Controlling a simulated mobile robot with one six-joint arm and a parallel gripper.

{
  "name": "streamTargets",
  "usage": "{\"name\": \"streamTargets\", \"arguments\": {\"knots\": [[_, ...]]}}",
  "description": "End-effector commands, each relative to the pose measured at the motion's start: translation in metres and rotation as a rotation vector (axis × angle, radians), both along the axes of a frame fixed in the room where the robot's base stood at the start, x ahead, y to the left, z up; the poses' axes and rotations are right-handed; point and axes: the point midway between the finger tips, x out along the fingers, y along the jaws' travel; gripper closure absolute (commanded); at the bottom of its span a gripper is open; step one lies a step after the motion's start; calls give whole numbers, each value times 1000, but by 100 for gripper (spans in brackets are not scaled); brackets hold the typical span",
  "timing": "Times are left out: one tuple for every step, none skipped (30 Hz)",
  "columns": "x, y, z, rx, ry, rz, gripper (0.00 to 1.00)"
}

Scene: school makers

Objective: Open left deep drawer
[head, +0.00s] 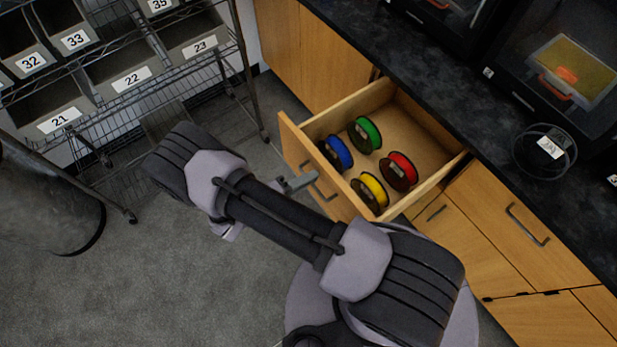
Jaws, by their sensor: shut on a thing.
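A wooden drawer (311,127) stands pulled well out of the cabinet under the dark countertop. Inside it lie a blue spool (335,152), a green spool (364,134), a yellow spool (370,191) and a red spool (398,171). My gripper (308,182) is at the drawer's front panel, shut on its dark bar handle (326,190). My arm hides part of the gripper and the lower part of the front panel.
A wire shelf with numbered grey bins (122,70) stands at the left. A dark round bin (45,205) is at the far left. Closed cabinet fronts (505,225) are at the right. The grey floor (150,290) at lower left is clear.

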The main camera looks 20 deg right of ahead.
Motion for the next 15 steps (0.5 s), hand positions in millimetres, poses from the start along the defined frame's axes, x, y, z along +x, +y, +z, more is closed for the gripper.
{"name": "streamTargets", "arguments": {"knots": [[1, 0, 0, 0, -1, 2, 100], [1, 1, 0, 0, -1, 2, 100], [1, 1, 0, 0, -1, 2, 100], [1, 1, 0, 0, -1, 2, 100], [1, 1, 0, 0, -1, 2, 100], [1, 1, 0, 1, -2, 2, 86], [1, 0, 0, 1, -2, 1, 81], [1, 0, 0, 0, -1, 1, 81], [1, 0, 0, 0, -1, 1, 81], [1, 0, 0, 0, -1, 1, 81], [1, 0, 0, 0, -1, 1, 81], [0, 0, 0, 0, -1, 1, 81], [0, 0, 0, 0, -1, 1, 81], [0, 0, 0, 0, -1, 1, 81], [0, 0, 0, 0, -1, 1, 81]]}}
